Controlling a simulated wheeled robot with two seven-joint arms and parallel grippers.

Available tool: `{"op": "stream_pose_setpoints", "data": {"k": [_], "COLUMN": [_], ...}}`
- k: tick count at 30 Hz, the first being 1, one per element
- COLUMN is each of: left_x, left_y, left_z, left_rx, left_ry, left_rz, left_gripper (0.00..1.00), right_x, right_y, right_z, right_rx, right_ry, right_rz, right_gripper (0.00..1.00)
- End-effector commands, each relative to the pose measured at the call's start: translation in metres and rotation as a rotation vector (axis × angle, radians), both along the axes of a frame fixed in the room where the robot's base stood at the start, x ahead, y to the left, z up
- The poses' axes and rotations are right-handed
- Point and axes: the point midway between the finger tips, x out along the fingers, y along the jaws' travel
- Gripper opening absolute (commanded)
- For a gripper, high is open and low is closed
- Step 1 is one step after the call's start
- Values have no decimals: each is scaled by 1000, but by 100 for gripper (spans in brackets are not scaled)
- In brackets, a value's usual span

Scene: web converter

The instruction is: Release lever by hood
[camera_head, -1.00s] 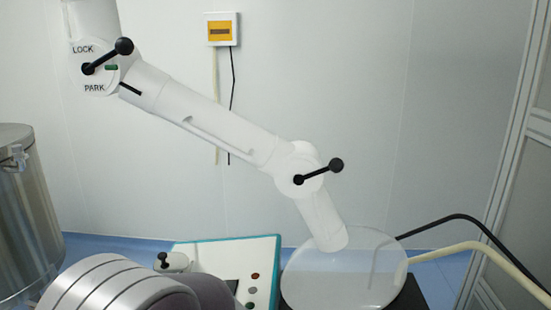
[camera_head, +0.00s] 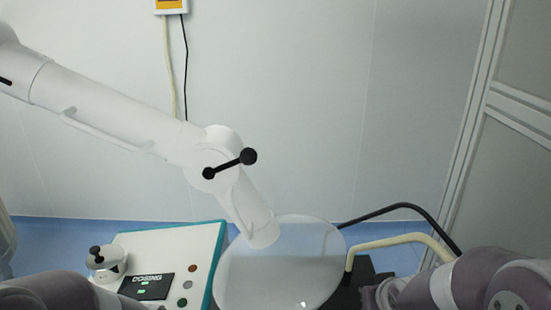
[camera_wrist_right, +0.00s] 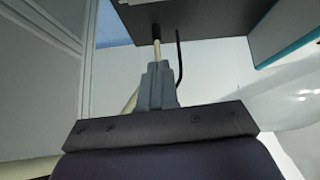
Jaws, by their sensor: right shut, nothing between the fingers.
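In the head view a black lever with a round knob (camera_head: 231,163) sits on the white joint of the extraction arm, pointing right and slightly up. Below it the translucent round hood (camera_head: 275,275) hangs tilted at the end of the arm; its edge also shows at the right of the right wrist view (camera_wrist_right: 295,100). My right gripper (camera_wrist_right: 158,72) is shut and empty in the right wrist view, apart from the lever and hood. In the head view my arm links show at the lower left and lower right, but neither gripper's fingers show. My left gripper is out of view.
A white and teal control panel (camera_head: 203,262) with a small display and buttons stands left of the hood. A black hose (camera_head: 405,207) and a cream hose (camera_head: 400,240) run at the right. A panelled partition (camera_head: 510,150) stands at the far right.

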Motion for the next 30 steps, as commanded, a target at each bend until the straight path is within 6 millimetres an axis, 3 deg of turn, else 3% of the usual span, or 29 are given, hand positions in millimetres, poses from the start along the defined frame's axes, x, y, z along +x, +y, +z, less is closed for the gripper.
{"op": "stream_pose_setpoints", "data": {"k": [1, 3, 4, 6, 9, 12, 16, 26, 30], "left_x": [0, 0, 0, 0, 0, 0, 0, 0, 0], "left_y": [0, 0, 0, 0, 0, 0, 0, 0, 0], "left_z": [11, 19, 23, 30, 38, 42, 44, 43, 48], "left_rx": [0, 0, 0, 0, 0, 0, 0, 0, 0], "left_ry": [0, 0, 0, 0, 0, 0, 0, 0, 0], "left_rz": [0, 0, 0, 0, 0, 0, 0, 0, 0], "left_gripper": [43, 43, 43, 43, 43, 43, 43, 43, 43], "right_x": [44, 97, 113, 124, 98, 61, 31, 25, 27], "right_y": [-2, 8, 16, 41, 67, 75, 73, 73, 83], "right_z": [40, 102, 132, 190, 237, 255, 261, 261, 265], "right_rx": [19, 90, 138, 283, 506, 686, 811, 835, 835], "right_ry": [-187, -476, -596, -808, -926, -909, -848, -834, -834], "right_rz": [38, 159, 237, 457, 776, 1019, 1175, 1208, 1209], "right_gripper": [0, 0, 0, 0, 0, 0, 0, 0, 0]}}
